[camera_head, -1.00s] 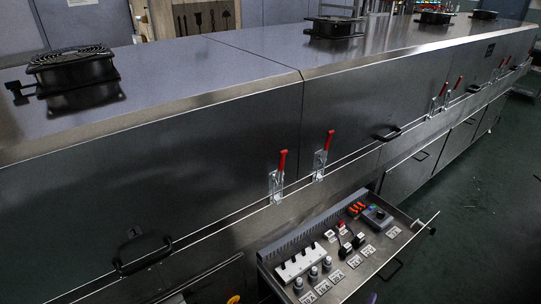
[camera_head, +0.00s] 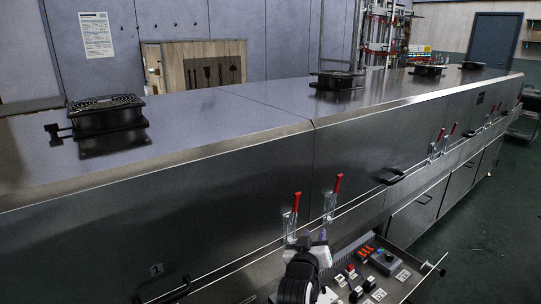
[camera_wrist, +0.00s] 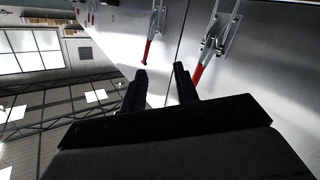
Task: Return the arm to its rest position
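My arm (camera_head: 303,272) rises from the bottom of the head view, in front of the dryer's side and partly over the open drawer. In the wrist view my gripper (camera_wrist: 160,70) shows two dark fingers standing apart with nothing between them. The fingers point up toward the metal dryer panel and its red-handled clamps. In the head view the fingers cannot be made out clearly.
The dryer (camera_head: 230,190) fills the middle, with red-handled clamps (camera_head: 333,200) close to my arm. The pulled-out drawer (camera_head: 428,276) holds switches and electrical parts. Fans (camera_head: 108,125) stand on top. Open floor (camera_head: 480,245) lies at the right.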

